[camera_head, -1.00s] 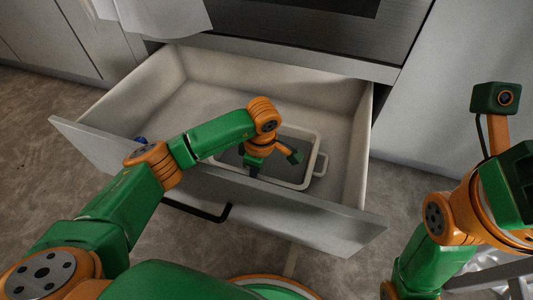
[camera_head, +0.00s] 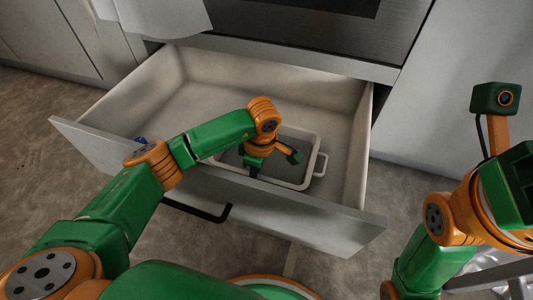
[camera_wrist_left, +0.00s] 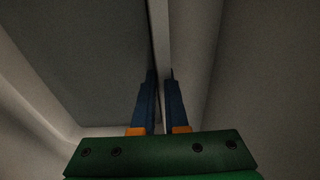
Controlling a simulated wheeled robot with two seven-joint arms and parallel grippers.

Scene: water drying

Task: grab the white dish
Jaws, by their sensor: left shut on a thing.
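The white dish (camera_head: 312,168) is a rectangular tray with a pale rim, a grey inside and a loop handle at its right end. It lies inside the open drawer, close behind the drawer front. My left gripper (camera_head: 253,173) reaches down at the dish's near side, and my arm hides part of the dish. In the left wrist view, the blue fingers (camera_wrist_left: 163,85) are shut on the thin wall of the dish (camera_wrist_left: 159,30), one finger on each side. The right gripper's fingers are out of view.
The drawer front (camera_head: 290,213) with its dark handle (camera_head: 197,210) stands under my left forearm. A small blue thing (camera_head: 139,140) shows at the drawer's left side. The oven (camera_head: 310,35) rises behind, with a white cloth (camera_head: 165,18) at the upper left. The drawer's back is clear.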

